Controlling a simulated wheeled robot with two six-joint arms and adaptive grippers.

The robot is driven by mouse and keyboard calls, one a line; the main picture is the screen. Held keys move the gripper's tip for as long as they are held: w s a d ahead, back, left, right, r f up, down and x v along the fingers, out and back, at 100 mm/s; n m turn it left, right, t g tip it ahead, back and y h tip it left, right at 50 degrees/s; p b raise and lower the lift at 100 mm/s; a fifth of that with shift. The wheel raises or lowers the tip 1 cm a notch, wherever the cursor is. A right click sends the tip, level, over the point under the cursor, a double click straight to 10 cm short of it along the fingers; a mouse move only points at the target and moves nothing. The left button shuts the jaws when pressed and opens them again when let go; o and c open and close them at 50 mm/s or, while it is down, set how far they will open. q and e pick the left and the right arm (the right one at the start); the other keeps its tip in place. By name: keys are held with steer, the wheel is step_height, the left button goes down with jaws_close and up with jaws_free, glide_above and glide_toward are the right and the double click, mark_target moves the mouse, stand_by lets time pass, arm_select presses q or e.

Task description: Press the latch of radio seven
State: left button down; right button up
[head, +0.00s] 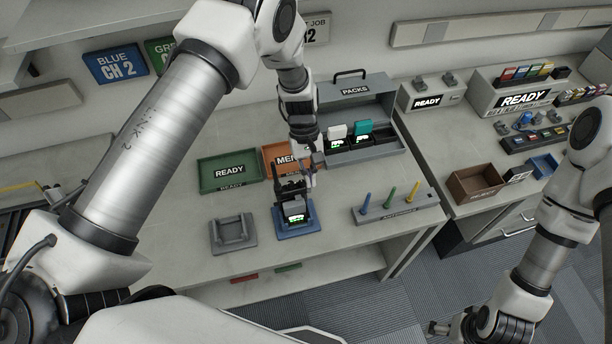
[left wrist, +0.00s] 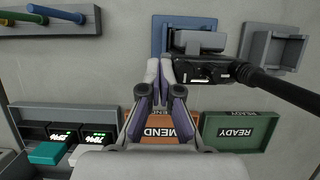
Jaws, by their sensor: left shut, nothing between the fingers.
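A dark radio with a grey block and a small lit green display (head: 295,216) sits in a blue cradle (head: 284,236) on the middle table; I cannot read its number. In the left wrist view the radio (left wrist: 222,72) has a long black antenna reaching right, and the blue cradle (left wrist: 160,36) shows beside it. My left gripper (head: 309,184) is shut and empty, just behind the radio. Its fingertips (left wrist: 159,66) are close beside the radio's body; I cannot tell whether they touch. The latch is not clearly visible. My right gripper (head: 438,328) is low at the right, away from the table.
An empty grey cradle (head: 233,248) stands left of the radio. Behind are a green READY tray (head: 205,186) and an orange MEND tray (head: 274,151). A grey PACKS rack (head: 388,151) is back right; an antenna stand (head: 400,213) with upright pegs is right.

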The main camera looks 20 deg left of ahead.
arm_select(q)
steer(key=w+v, duration=0.1)
steer(key=v, duration=0.7)
steer(key=shift+f, duration=0.15)
arm_select(e)
steer(key=shift+a, duration=0.1)
arm_select(q)
steer(key=shift+a+f, duration=0.1)
arm_select(e)
steer(key=shift+w, duration=0.15)
